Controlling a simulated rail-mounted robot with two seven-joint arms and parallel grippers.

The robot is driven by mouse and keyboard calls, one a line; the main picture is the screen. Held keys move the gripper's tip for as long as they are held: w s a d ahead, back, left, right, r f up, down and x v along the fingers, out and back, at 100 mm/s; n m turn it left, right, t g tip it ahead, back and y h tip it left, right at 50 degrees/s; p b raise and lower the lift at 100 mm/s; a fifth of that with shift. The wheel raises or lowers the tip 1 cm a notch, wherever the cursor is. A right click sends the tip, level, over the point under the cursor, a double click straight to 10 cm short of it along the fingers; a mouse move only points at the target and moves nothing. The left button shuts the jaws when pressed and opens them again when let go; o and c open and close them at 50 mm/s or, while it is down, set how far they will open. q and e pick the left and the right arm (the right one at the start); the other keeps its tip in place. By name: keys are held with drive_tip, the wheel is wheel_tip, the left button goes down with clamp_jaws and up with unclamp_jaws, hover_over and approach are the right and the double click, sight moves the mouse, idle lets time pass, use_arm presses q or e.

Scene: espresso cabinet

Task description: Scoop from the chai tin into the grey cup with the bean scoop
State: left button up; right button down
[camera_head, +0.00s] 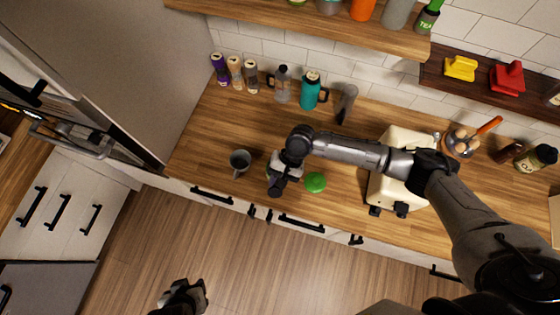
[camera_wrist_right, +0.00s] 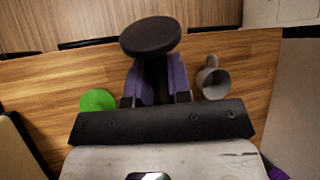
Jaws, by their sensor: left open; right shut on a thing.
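The grey cup (camera_head: 240,160) stands upright on the counter. It also shows in the right wrist view (camera_wrist_right: 212,80), right of the held tool. My right gripper (camera_head: 277,184) is over the counter just right of the cup. It is shut on the dark bean scoop (camera_wrist_right: 151,38), whose round end sticks out beyond the fingers. The inside of the scoop does not show. Three tins stand near the wall, one purple (camera_head: 219,68), one tan (camera_head: 235,72) and one grey (camera_head: 251,76). I cannot read which is chai. My left gripper (camera_head: 186,294) is open, low over the floor.
A green disc (camera_head: 315,182) lies right of my right gripper. A clear bottle (camera_head: 282,84), a teal mug (camera_head: 310,91) and a grey upright thing (camera_head: 347,104) stand at the back. A cream appliance (camera_head: 392,190) stands partly behind my right arm. The counter between cup and tins is free.

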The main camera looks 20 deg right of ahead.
drive_tip(key=shift+w+d+f+g+y+b, duration=0.25)
drive_tip(key=shift+w+f+g+y+b, duration=0.3)
drive_tip(key=shift+b, duration=1.4)
drive_tip(key=w+g+b, duration=0.1)
drive_tip(key=b, duration=0.1)
drive_tip(key=m+g+y+b, duration=0.1)
drive_tip(key=b, duration=0.2)
drive_tip(key=shift+w+d+f, duration=0.4)
drive_tip(key=b, duration=0.2)
drive_tip(key=w+g+y+b, duration=0.1)
drive_tip(key=b, duration=0.1)
drive_tip(key=shift+d+f+g, duration=0.25)
drive_tip(key=shift+d+f, duration=0.05)
drive_tip(key=shift+w+f, duration=0.1)
drive_tip(key=shift+f, duration=0.6)
drive_tip(key=shift+f+b, duration=0.35)
drive_tip(key=shift+f, duration=0.35)
